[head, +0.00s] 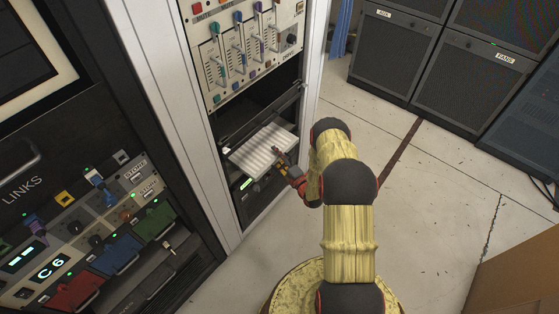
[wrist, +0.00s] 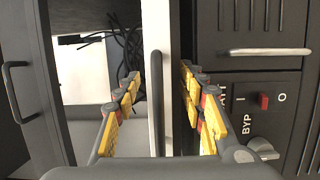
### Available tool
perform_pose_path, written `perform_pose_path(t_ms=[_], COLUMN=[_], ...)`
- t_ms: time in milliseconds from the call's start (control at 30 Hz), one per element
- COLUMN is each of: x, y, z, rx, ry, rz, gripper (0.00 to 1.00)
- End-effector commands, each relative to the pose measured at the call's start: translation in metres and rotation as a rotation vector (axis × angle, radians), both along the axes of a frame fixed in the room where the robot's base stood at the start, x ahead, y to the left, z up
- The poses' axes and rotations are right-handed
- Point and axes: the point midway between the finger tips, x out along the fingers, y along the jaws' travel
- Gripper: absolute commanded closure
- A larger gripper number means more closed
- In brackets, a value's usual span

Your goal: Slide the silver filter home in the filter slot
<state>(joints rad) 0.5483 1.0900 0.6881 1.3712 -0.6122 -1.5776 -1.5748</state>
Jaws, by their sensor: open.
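The silver filter (head: 262,149) is a flat, ribbed, pale panel sticking partly out of the filter slot (head: 232,138) in the tall rack. My gripper (head: 283,163) is at the filter's outer edge in the head view. In the wrist view my gripper (wrist: 160,105) is open, with yellow-padded fingers on either side of the filter's pale edge (wrist: 157,28). A gap shows between the fingers and the edge. A dark upright bar, perhaps a handle, shows between the fingers. The filter's inner end is hidden inside the rack.
Above the slot is a panel of sliders (head: 243,50). In the wrist view a panel with a BYP switch (wrist: 263,101) and knob is close to the right finger. Dark cables (wrist: 128,45) hang behind. Speaker cabinets (head: 395,55) stand at the back; open floor (head: 430,180) lies right.

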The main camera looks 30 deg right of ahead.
Motion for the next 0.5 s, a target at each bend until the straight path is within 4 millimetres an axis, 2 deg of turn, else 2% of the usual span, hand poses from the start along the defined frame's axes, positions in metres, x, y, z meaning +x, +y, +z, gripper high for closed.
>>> perform_pose_path(t_ms=[267,500], x=[0.0014,0.0013], y=[0.0000,-0.0001], z=[0.0003,0.0003], rx=[0.000,0.000], ry=[0.000,0.000], rz=[0.000,0.000], gripper=[0.59,0.73])
